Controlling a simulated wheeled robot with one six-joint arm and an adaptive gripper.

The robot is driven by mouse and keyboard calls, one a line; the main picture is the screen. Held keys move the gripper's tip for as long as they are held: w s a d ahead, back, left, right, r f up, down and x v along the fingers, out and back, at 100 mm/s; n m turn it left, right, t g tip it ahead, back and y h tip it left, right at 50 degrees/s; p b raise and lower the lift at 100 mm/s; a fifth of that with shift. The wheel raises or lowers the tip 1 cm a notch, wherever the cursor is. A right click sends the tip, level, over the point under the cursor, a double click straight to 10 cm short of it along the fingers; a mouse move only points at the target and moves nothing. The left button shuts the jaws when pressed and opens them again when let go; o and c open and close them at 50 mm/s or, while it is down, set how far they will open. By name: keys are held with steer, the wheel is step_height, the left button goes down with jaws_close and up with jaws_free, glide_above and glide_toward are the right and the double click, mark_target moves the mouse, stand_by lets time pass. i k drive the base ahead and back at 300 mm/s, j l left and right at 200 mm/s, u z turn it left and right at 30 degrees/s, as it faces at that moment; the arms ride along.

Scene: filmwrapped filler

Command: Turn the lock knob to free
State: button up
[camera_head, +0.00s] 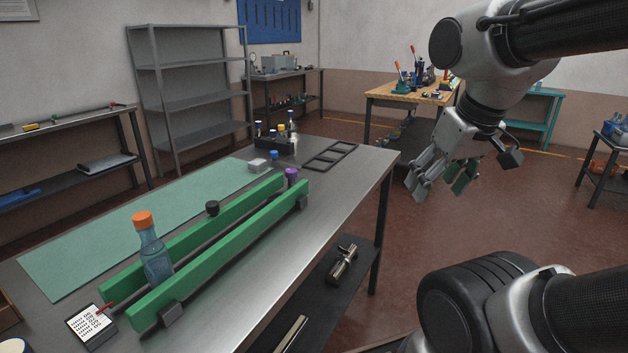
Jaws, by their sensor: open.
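A black round knob (212,208) stands at the far green rail, near its middle. A purple knob-like piece (291,175) stands at the far end of the rails. I cannot tell which of these is the lock knob, or how either is turned. Two parallel green rails (215,256) run along the steel table (345,194). A clear blue bottle (153,255) with an orange cap stands between them at the near end. My gripper (440,190) is open and empty, in the air to the right of the table, well away from both knobs.
A small marked card on a dark stand (91,326) sits at the near end, with a red pointer beside it. A green mat (135,230) covers the left side. A black bottle holder (278,146) and dark frame (330,156) stand at the back. The right tabletop strip is clear.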

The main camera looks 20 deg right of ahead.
mark_target(292, 173)
steer(key=i+l+u, duration=0.1)
steer(key=l+u, duration=0.25)
steer(key=i+l+u, duration=0.1)
steer(key=l+u, duration=0.15)
steer(key=u, duration=0.15)
